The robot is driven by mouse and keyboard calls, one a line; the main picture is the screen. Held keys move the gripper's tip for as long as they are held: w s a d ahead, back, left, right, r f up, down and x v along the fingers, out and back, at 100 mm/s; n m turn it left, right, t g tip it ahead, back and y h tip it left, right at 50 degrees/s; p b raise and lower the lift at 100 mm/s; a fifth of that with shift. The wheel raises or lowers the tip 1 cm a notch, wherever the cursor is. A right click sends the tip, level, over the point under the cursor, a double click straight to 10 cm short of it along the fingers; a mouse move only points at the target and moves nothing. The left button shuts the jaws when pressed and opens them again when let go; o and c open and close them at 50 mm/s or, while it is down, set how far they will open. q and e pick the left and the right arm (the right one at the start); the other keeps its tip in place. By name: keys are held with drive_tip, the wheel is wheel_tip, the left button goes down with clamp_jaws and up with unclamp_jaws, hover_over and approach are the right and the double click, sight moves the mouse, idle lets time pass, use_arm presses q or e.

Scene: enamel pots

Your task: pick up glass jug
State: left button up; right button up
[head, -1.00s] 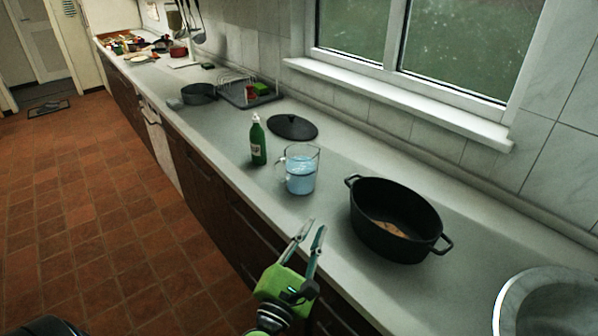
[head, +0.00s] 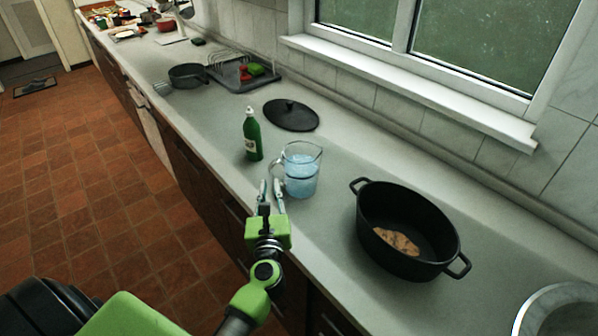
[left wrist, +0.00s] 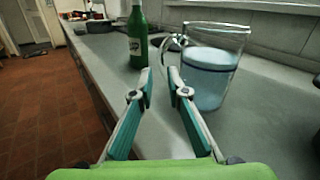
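The glass jug (head: 301,171), clear with bluish liquid in it, stands upright on the counter, its handle toward the left. It also shows in the left wrist view (left wrist: 208,78), just beyond and to the right of the fingers. My left gripper (head: 270,183) is at the counter's front edge, close beside the jug on its left. In the left wrist view its two fingers (left wrist: 159,76) are apart with nothing between them, pointing toward the jug's handle side. The jug's handle (left wrist: 172,46) lies ahead of the fingertips. My right gripper is not in view.
A green bottle (head: 252,136) stands just behind and left of the jug. A black pot (head: 443,243) with something brown inside is to the right. A black lid (head: 291,114) lies behind. The counter (head: 345,278) is bare in front of the pot.

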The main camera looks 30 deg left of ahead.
sight(272, 175)
use_arm(q)
drive_tip(key=shift+w+a, duration=0.25)
drive_tip(key=shift+w, duration=0.15)
drive_tip(key=shift+w+a+r, duration=0.15)
drive_tip(key=shift+w+a, duration=0.05)
drive_tip(key=shift+w, duration=0.3)
drive_tip(key=p+x, duration=0.1)
drive_tip(key=x, duration=0.2)
drive_tip(key=shift+w, duration=0.25)
drive_tip(key=shift+w+a, duration=0.25)
drive_tip(key=shift+w, duration=0.1)
drive_tip(key=shift+s, duration=0.1)
clamp_jaws()
drive_tip(key=shift+r, duration=0.1)
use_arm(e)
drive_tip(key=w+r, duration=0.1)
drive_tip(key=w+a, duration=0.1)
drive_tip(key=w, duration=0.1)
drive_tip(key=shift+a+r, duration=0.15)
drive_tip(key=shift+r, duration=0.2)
